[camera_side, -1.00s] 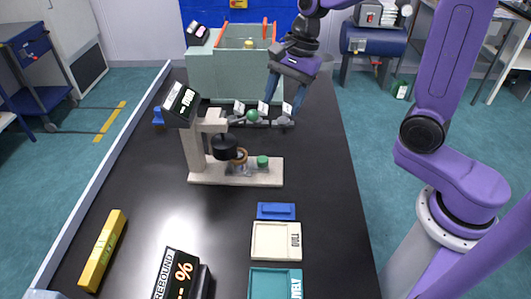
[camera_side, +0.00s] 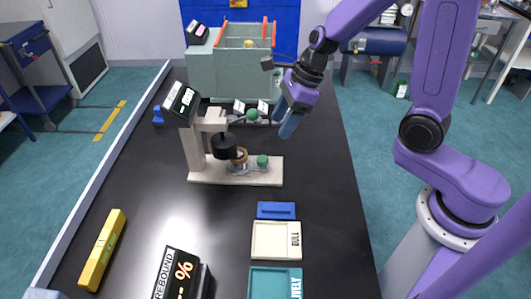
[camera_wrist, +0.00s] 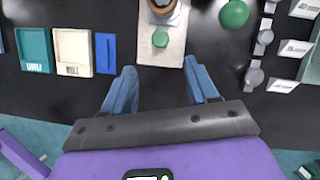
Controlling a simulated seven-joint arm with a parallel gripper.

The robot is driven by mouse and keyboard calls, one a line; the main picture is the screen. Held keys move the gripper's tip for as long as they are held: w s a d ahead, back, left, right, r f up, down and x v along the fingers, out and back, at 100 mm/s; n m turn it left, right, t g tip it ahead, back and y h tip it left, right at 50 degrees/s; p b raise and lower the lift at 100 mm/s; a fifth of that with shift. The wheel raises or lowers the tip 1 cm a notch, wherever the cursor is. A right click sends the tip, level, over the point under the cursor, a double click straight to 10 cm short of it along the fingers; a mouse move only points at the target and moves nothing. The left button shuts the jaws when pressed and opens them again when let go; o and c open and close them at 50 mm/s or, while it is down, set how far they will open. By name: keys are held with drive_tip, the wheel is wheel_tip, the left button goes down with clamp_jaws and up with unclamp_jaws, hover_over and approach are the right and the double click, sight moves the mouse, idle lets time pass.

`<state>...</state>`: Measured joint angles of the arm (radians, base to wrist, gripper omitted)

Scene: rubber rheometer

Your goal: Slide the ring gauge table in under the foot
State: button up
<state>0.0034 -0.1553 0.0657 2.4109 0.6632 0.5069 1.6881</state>
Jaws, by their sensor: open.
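The beige gauge stand (camera_side: 197,150) stands mid-table, with a tilted display (camera_side: 182,103) on top. Its black round foot (camera_side: 224,146) hangs over the base (camera_side: 207,178). The ring gauge table, with its brass ring (camera_side: 241,156), sits on the base, partly right of the foot. A green knob (camera_side: 262,160) is at its right end. In the wrist view, the green knob (camera_wrist: 160,39) lies ahead of my fingers, near the end of the base (camera_wrist: 162,53). My gripper (camera_side: 288,129) is open and empty, above and right of the stand; its fingers also show in the wrist view (camera_wrist: 162,87).
Labelled holders and a green ball (camera_side: 252,115) stand behind the base. A grey-green machine (camera_side: 228,72) is at the back. A blue block (camera_side: 276,211), a cream tray (camera_side: 256,240) and a teal tray (camera_side: 254,284) lie in front. Table to the right is clear.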

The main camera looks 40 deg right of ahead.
sight(262, 158)
drive_tip(key=shift+x, duration=5.6)
clamp_jaws()
drive_tip(key=shift+w+a, duration=0.15)
